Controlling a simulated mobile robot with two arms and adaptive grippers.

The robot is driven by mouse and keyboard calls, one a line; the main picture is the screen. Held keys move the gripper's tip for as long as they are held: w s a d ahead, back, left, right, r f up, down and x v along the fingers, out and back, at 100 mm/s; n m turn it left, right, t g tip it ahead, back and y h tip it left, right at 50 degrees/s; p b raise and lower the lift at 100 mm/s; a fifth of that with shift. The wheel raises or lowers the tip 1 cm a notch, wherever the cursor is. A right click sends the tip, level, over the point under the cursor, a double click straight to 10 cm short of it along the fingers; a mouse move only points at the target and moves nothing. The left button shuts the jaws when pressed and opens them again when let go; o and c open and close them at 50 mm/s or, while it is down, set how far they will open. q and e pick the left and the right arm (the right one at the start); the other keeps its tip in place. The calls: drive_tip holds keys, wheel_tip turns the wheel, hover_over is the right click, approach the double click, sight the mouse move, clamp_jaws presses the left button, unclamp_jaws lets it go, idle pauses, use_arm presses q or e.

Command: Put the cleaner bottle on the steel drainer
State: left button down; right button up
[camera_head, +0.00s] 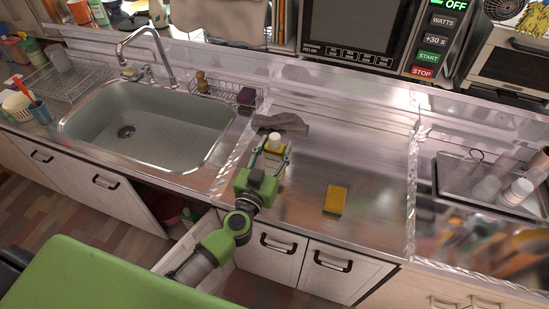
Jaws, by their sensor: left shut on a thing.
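The bottle looks upright over the steel worktop, right of the sink. The gripper hides its lower part, so I cannot tell whether it touches the worktop. A ribbed steel drainer (78,84) lies left of the sink, with a clear glass at its back. My right gripper is not in view.
The sink (150,125) with its tall faucet (148,45) lies left of my gripper. A grey cloth (281,122) lies behind the bottle. A yellow sponge (335,199) sits to the right, on mostly clear worktop. A tray (450,184) with glasses stands far right.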

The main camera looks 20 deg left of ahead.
sight(273, 160)
use_arm(q)
wheel_tip(273, 160, down, 3)
drive_tip(key=shift+r+b, duration=0.1)
drive_tip(key=shift+b, duration=0.55)
drive_tip(key=shift+r, duration=0.1)
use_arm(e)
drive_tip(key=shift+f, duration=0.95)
use_arm(q)
drive_tip(key=c, duration=1.2)
unclamp_jaws()
drive_tip(key=shift+f, duration=0.2)
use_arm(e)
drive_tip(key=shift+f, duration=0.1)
use_arm(q)
drive_tip(key=shift+r, duration=0.15)
drive_tip(key=s, duration=1.2)
drive_tip(key=shift+s+a+b, duration=0.1)
drive_tip(key=shift+a+b, duration=0.15)
drive_tip(key=shift+b, duration=0.1)
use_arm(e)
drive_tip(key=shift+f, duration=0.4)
